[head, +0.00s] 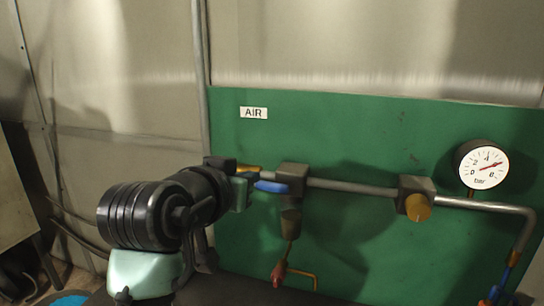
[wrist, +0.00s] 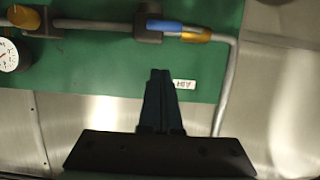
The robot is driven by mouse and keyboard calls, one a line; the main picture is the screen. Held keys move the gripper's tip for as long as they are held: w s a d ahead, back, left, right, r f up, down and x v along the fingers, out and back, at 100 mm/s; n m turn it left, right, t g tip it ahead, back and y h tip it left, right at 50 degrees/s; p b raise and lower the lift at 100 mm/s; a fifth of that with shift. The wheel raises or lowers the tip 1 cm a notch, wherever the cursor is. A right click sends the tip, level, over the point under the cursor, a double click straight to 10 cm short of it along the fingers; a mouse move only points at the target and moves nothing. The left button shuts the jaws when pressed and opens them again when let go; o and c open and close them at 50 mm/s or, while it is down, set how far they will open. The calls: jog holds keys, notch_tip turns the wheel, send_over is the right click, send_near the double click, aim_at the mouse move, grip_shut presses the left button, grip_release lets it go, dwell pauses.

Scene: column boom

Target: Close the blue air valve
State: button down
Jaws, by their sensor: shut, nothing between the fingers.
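The blue valve handle (head: 270,187) lies along the grey pipe, just left of a dark block on the green panel (head: 360,240) and below the AIR label (head: 254,112). In the wrist view, which is upside down, the blue handle (wrist: 166,27) runs beside the pipe to a brass valve body (wrist: 196,35). My gripper (wrist: 160,73) is shut and empty, its fingers pointing toward the pipe with a gap in the picture below the handle. In the head view my gripper (head: 242,191) is beside the handle's left end and partly covers the valve body.
A dark block (head: 293,178) with a bowl hangs on the pipe. Below it is a red-handled drain (head: 279,275). A regulator with a brass knob (head: 418,207) and a pressure gauge (head: 482,164) are at right. Another blue handle (head: 496,293) is at lower right.

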jog(key=p, duration=0.4)
send_near(275, 184)
jog(key=w+d+r, duration=0.1)
jog(key=w+r, duration=0.2)
jog(key=w, duration=0.1)
jog(key=f, duration=0.1)
jog(key=w+f, duration=0.1)
jog(key=f, duration=0.1)
jog(key=w+f+p, duration=0.1)
jog(key=shift+d+f, duration=0.25)
jog(key=shift+d, duration=0.1)
jog(key=shift+f, duration=0.1)
jog(key=shift+d+f+m+b, duration=0.1)
jog(key=shift+f+m+b, duration=0.15)
jog(key=shift+b, duration=0.25)
